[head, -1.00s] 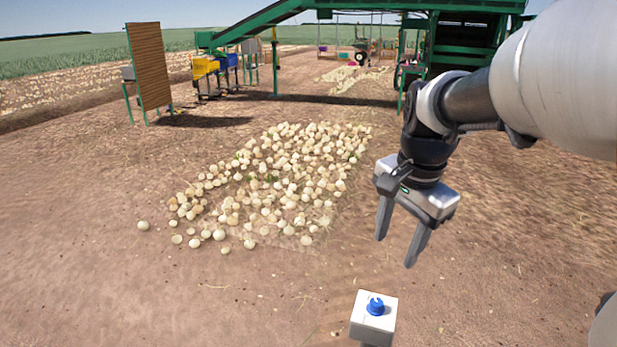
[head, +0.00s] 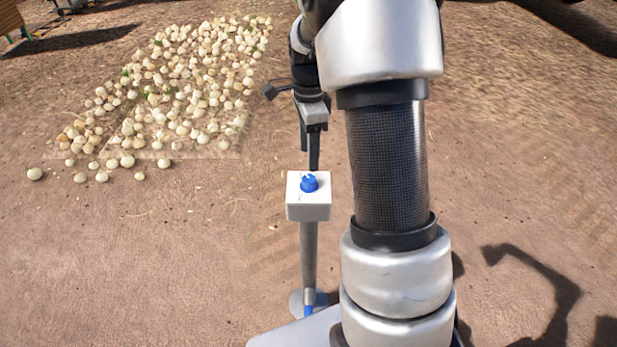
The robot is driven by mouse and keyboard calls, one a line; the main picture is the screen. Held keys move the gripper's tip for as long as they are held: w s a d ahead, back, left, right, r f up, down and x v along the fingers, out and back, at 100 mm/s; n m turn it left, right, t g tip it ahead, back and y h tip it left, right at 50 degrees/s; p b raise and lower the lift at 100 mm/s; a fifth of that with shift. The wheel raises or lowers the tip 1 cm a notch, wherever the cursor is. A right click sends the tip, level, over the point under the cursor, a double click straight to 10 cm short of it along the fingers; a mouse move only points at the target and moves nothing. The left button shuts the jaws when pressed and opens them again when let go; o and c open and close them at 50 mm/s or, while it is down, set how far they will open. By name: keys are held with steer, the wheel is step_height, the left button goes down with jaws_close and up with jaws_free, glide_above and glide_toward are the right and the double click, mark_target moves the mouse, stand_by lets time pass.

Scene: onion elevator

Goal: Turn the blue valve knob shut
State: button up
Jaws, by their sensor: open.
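The blue valve knob (head: 309,183) sits on top of a white box (head: 308,208). The box stands on a grey metal post (head: 309,255) with a round foot on the ground. My gripper (head: 313,150) points down just above and behind the knob in the picture. Its fingers show edge-on, one in front of the other, so the gap between them is hidden. The lower fingertip ends near the back edge of the box, and the knob is not between the fingers. I cannot tell how far the fingertips are from the box.
A wide heap of onions (head: 170,90) lies on the soil at the upper left. My arm covers the ground right of the post. Bare soil is free to the left of the post. Part of a wooden panel (head: 10,15) shows at the top left corner.

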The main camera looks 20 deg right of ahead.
mark_target(309, 178)
step_height(309, 178, down, 8)
steer(key=shift+f+b, duration=0.2)
steer(key=shift+b, duration=0.55)
steer(key=c, duration=1.1)
